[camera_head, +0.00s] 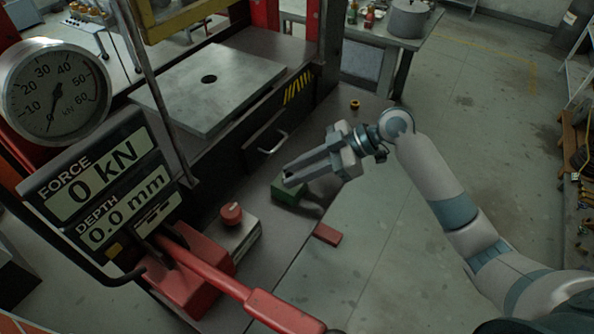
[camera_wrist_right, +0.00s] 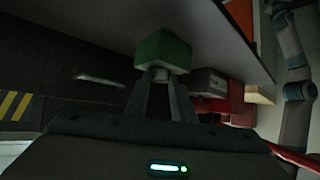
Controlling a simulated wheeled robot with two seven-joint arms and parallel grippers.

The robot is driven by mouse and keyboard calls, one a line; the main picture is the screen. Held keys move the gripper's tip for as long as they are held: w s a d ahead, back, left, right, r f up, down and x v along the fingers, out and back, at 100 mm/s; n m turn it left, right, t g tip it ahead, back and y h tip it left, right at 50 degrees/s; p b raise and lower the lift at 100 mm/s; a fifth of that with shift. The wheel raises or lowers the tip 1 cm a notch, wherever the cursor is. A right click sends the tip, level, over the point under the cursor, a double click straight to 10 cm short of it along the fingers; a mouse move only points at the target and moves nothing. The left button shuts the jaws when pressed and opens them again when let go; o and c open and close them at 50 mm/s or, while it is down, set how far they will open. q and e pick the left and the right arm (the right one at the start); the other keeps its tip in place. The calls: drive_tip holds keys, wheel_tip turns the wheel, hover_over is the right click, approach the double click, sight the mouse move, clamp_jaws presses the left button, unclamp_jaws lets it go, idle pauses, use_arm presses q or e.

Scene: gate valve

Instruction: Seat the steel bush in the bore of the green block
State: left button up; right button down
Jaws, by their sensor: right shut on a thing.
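The green block (camera_head: 287,193) sits on the dark bench in front of the press, partly hidden by my right gripper in the head view. In the right wrist view the green block (camera_wrist_right: 163,50) is just beyond the fingertips. My right gripper (camera_head: 290,181) reaches in from the right over the block. Its fingers are shut on a small grey cylinder, the steel bush (camera_wrist_right: 160,74), right at the block's near face. I cannot tell whether the bush has entered the bore, which is hidden. The bush does not show in the head view. My left gripper is not in view.
The press plate (camera_head: 210,88) with a round hole lies behind. The display (camera_head: 105,194) reads 0 kN and 0.0 mm. A red lever (camera_head: 245,292), a red button (camera_head: 231,213), a flat red piece (camera_head: 327,234) and a small brass ring (camera_head: 354,104) are nearby.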

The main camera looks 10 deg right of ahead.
drive_tip(key=shift+s+f, duration=0.1)
drive_tip(key=shift+f, duration=0.25)
drive_tip(key=shift+s+d+f+b, duration=0.1)
drive_tip(key=shift+s+f+b, duration=0.15)
drive_tip(key=shift+f+b, duration=0.4)
drive_tip(key=c, duration=1.6)
unclamp_jaws()
drive_tip(key=shift+f, duration=0.15)
drive_tip(key=shift+o, duration=0.4)
drive_tip(key=shift+w+f, duration=0.1)
drive_tip(key=shift+w, duration=0.05)
drive_tip(key=shift+r+p, duration=0.7)
drive_tip(key=shift+r, duration=0.05)
drive_tip(key=b+v, duration=0.4)
drive_tip(key=v, duration=0.8)
drive_tip(key=shift+w+r, duration=0.35)
